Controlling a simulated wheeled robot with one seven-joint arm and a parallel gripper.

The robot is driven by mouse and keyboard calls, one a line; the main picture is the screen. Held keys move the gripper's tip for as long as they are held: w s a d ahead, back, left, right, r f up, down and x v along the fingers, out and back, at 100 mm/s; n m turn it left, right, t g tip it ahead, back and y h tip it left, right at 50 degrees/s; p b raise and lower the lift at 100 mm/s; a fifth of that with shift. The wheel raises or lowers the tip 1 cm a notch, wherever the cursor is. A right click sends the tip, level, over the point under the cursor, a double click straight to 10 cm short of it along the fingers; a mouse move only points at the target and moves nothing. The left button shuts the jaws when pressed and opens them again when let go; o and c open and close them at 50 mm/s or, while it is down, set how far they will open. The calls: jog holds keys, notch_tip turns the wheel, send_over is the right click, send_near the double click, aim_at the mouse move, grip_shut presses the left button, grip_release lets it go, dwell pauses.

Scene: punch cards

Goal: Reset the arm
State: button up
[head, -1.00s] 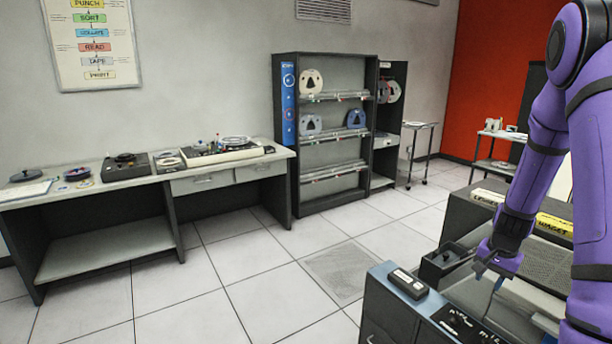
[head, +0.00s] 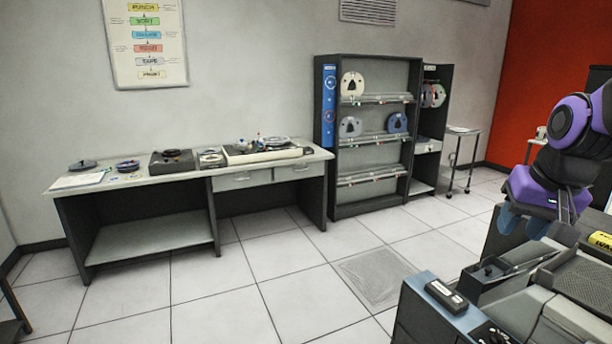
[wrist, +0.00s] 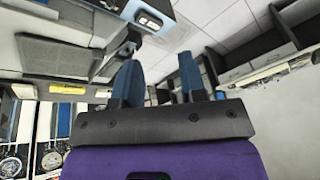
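My purple arm (head: 575,125) shows at the right edge of the head view, bent with its forearm folded and raised over the dark machine. My gripper (head: 524,222) hangs near the machine's left side, its blue fingers partly visible. In the wrist view my gripper (wrist: 159,63) shows two blue fingers standing well apart with nothing between them.
A machine console (head: 456,318) with a small dark tray (head: 488,275) is close below the arm. A long desk (head: 150,238) with tape equipment and a shelf rack (head: 372,155) with reels stand along the wall. The tiled floor between is clear.

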jog(key=s+a+r+n, duration=0.1)
jog(key=s+a+r, duration=0.1)
jog(key=s, duration=0.4)
jog(key=s+a+r+n+t, duration=0.1)
jog(key=s+a+r+n, duration=0.1)
jog(key=s, duration=0.4)
jog(key=shift+a+r+n, duration=0.25)
jog(key=shift+a+n, duration=0.05)
jog(key=shift+a, duration=0.4)
